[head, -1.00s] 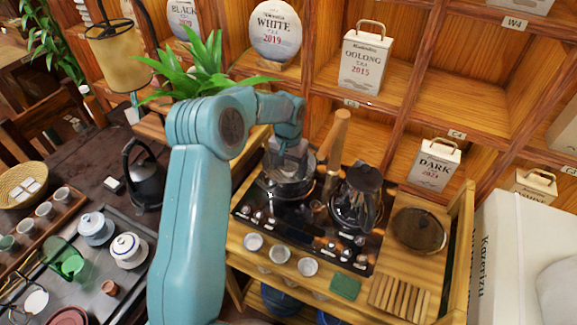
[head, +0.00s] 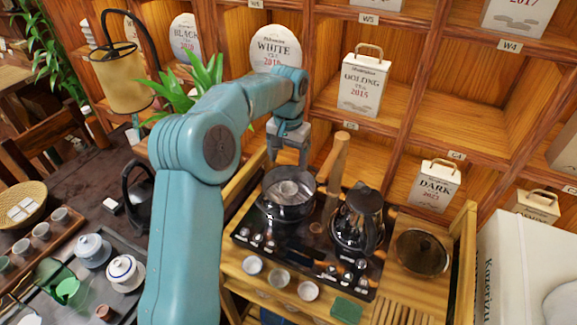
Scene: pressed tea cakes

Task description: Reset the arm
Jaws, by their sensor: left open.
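My left arm rises through the middle of the head view. Its gripper (head: 288,158) points down with its fingers apart and empty, above and behind the glass pot (head: 287,193) on the black stove (head: 300,240). The pot has a wooden handle (head: 335,157) standing up at its right, and a small round pale thing shows inside it. My right gripper is not in the picture.
A dark glass kettle (head: 357,218) stands on the stove's right side. A round dark lid (head: 421,252) lies on the wooden cart to its right. Small cups (head: 279,277) line the cart's front. Wooden shelves with tea boxes (head: 365,82) stand behind.

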